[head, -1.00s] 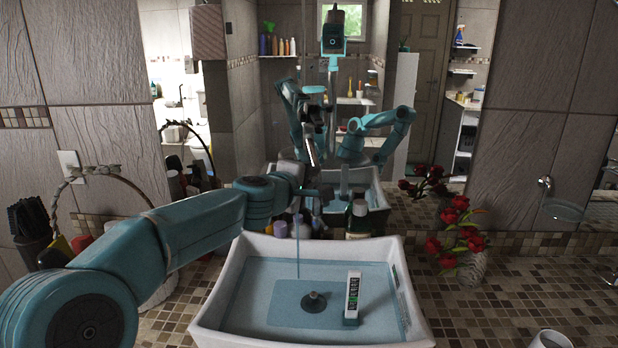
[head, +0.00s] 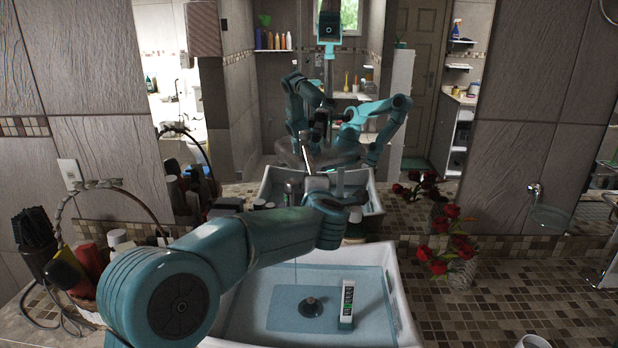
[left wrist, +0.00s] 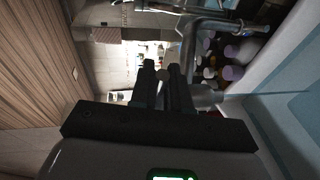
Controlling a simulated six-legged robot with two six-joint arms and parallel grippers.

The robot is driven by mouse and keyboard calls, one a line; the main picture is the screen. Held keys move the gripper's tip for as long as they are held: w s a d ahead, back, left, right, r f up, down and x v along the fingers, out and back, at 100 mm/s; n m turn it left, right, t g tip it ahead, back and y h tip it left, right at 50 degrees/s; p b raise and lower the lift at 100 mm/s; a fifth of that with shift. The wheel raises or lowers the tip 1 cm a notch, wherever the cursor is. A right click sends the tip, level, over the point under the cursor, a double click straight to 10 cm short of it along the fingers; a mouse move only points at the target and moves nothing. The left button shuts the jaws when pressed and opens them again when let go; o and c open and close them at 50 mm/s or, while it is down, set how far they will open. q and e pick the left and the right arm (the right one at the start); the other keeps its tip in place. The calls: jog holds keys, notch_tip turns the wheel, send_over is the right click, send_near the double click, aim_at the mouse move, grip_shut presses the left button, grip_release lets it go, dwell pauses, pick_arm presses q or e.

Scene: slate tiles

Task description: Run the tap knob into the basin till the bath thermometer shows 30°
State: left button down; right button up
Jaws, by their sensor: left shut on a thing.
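The white basin (head: 405,300) holds shallow water with a dark drain plug (head: 311,307). The bath thermometer (head: 348,300), a white upright stick with a dark scale, stands in the water right of the plug; its reading is too small to tell. A thin water stream (head: 296,273) falls into the basin. My left gripper (left wrist: 161,72) reaches over the basin's back and is shut on a small round end of the tap knob (left wrist: 160,73). The metal tap (left wrist: 205,30) is beside it in the left wrist view. In the head view my arm hides much of the tap. My right gripper is not directly seen.
Several bottles (left wrist: 228,60) stand close by the tap. A vase with red flowers (head: 462,268) is right of the basin. A basket with a red bottle (head: 88,262) is at left. A mirror behind reflects my body. The tiled counter at right is mostly clear.

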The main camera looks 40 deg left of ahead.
pick_arm(q)
jog(key=shift+w+a+n+g+y+p, duration=0.1)
jog(key=shift+w+n+g+y+p, duration=0.1)
jog(key=shift+n+g+y+p, duration=0.45)
jog(key=shift+w+a+n+g+y+p, duration=0.1)
jog(key=shift+w+n+g+y+p, duration=0.1)
jog(key=shift+n+g+y+p, duration=0.4)
jog(key=c, duration=1.2)
grip_release()
jog(key=b+v, duration=0.4)
jog(key=v, duration=1.2)
jog(key=shift+d+r, duration=0.1)
jog(key=shift+r, duration=0.1)
